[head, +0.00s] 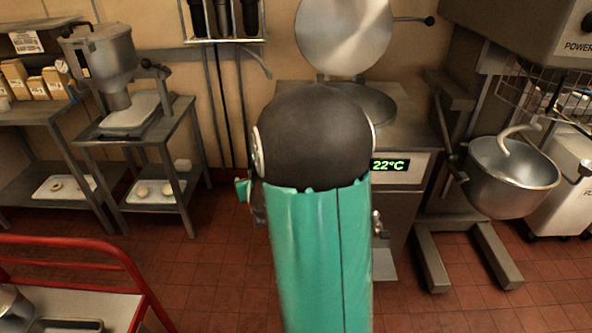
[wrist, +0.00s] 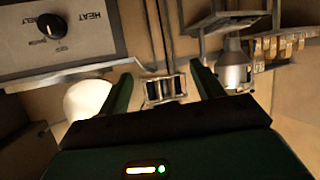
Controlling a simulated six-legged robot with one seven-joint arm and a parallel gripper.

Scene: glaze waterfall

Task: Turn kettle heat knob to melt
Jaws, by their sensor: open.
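The black heat knob (wrist: 51,25) sits on a pale panel (wrist: 100,48) in the upper left of the wrist view, which looks upside down. The words HEAT and MELT show near it, with smaller marks too blurred to read surely. I cannot tell its setting. My gripper (wrist: 163,88) is open and empty, apart from the knob, which lies up and left of the fingers. In the head view the kettle's round lid (head: 344,35) is raised, and its display (head: 388,166) reads 22°C. My arm hides the knob and most of my gripper there.
A mixer bowl (head: 513,176) on a stand is right of the kettle. A depositor hopper (head: 103,55) on a metal table stands left. A red-railed cart (head: 75,243) is at the lower left. Tiled floor (head: 220,255) is clear between cart and kettle.

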